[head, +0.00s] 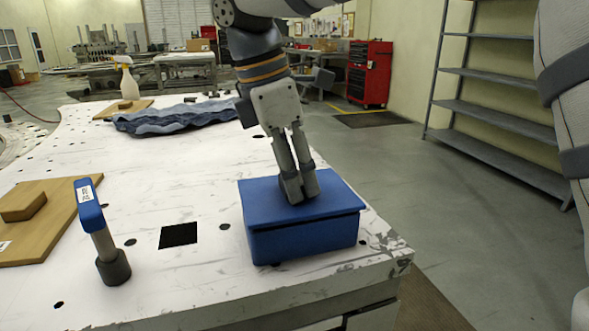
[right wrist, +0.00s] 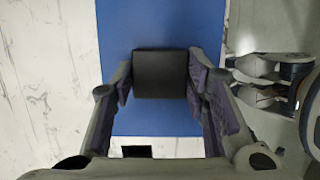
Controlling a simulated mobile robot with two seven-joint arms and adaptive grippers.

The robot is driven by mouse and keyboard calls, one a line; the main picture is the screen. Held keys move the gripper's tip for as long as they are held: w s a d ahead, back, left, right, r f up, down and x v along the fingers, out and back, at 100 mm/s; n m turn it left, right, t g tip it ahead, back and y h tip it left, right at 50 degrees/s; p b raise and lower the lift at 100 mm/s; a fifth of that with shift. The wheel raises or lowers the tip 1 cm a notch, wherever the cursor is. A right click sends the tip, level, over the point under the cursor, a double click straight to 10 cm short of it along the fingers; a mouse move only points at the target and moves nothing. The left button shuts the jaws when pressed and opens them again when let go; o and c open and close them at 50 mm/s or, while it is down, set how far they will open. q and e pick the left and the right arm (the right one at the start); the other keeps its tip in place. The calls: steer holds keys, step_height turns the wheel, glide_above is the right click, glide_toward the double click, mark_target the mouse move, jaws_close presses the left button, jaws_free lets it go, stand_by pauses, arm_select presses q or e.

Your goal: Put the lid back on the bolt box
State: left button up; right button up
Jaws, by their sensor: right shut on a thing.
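The blue bolt box (head: 305,241) stands near the front right corner of the white table. Its blue lid (head: 260,200) lies over the top of the box, with a dark line under its front edge; I cannot tell whether it is fully seated. My right gripper (head: 299,198) points down at the middle of the lid and is shut on its dark square knob (right wrist: 161,74). In the right wrist view the fingers (right wrist: 160,82) sit on both sides of the knob, above the blue lid (right wrist: 150,25). The box's inside is hidden. My left gripper is not in view.
The table's edge is close to the box.

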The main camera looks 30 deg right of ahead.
steer(key=shift+f, duration=0.4)
steer(key=o, duration=1.3)
steer(key=v, duration=1.2)
